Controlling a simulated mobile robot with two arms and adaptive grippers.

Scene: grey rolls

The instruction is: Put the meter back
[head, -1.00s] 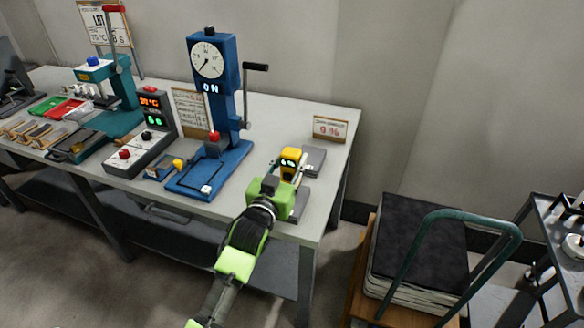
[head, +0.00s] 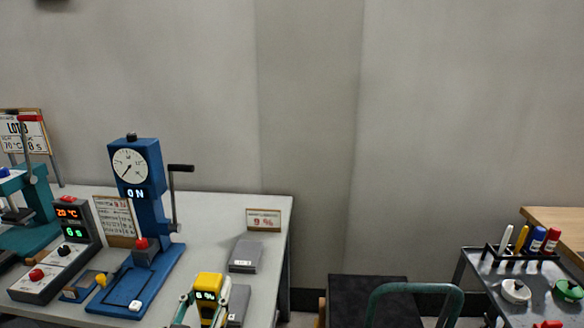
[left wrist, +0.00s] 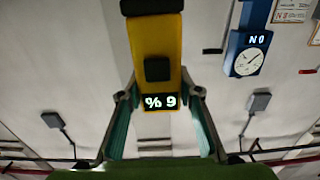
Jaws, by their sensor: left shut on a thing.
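The yellow meter (head: 209,286) has a dark display with white figures, apparently a 9 and a percent sign. My left gripper (head: 205,308) is shut on it, with a green finger on each side. In the left wrist view the meter (left wrist: 155,55) stands out between the fingers (left wrist: 155,120), its display upside down. In the head view the meter is left of two grey blocks, a far one (head: 245,254) and a near one (head: 238,305). Its lower end is hidden, so I cannot tell whether it touches the table. My right gripper is out of view.
The blue press (head: 150,215) with a dial and side lever stands left of the meter on the table (head: 208,210). A control box (head: 55,262) is farther left. A small sign (head: 264,219) stands behind the blocks. A cart (head: 480,285) is at the right.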

